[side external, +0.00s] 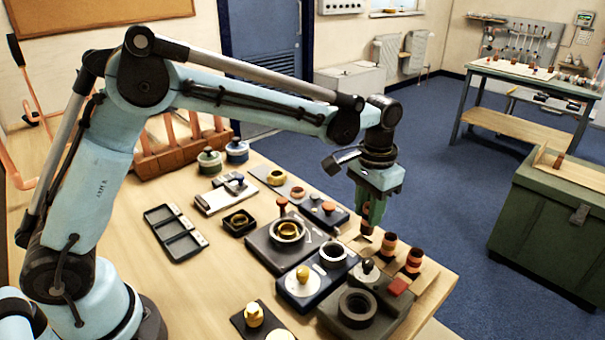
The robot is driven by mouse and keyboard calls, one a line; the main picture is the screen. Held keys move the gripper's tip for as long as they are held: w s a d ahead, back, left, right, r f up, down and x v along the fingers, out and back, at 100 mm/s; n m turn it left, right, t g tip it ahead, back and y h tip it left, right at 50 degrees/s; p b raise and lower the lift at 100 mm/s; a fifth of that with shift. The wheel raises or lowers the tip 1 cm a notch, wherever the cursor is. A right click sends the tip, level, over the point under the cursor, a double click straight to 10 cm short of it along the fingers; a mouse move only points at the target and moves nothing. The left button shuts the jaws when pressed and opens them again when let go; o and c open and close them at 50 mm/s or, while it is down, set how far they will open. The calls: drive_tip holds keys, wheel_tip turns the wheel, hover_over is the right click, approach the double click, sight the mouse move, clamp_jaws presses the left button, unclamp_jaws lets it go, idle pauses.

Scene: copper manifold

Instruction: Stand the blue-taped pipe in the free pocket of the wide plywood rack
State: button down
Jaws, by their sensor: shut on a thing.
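My gripper (374,208) points down over the right part of the bench. It is shut on a slim copper-coloured pipe (367,229), mostly hidden by the fingers. I cannot make out blue tape on it. Just below is a light plywood rack (349,236), partly hidden by the gripper and nearby parts. Two short copper pipes with dark bands stand upright there, one (389,245) right of my gripper and one (413,262) nearer the front. The held pipe's lower end is close to the rack; I cannot tell whether it touches or is in a pocket.
Fixtures with rings and knobs crowd the bench left of the rack, including a dark block with a round socket (357,306) in front. A reddish wooden rack (170,158) with copper pipes stands at the back left. The bench's right edge is close to the standing pipes.

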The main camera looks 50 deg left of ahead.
sight(365, 224)
drive_tip(key=shift+w+a+f, duration=0.35)
drive_tip(key=shift+f, duration=1.95)
drive_tip(key=shift+f, duration=0.1)
drive_tip(key=c, duration=0.9)
unclamp_jaws()
drive_tip(key=shift+o, duration=0.2)
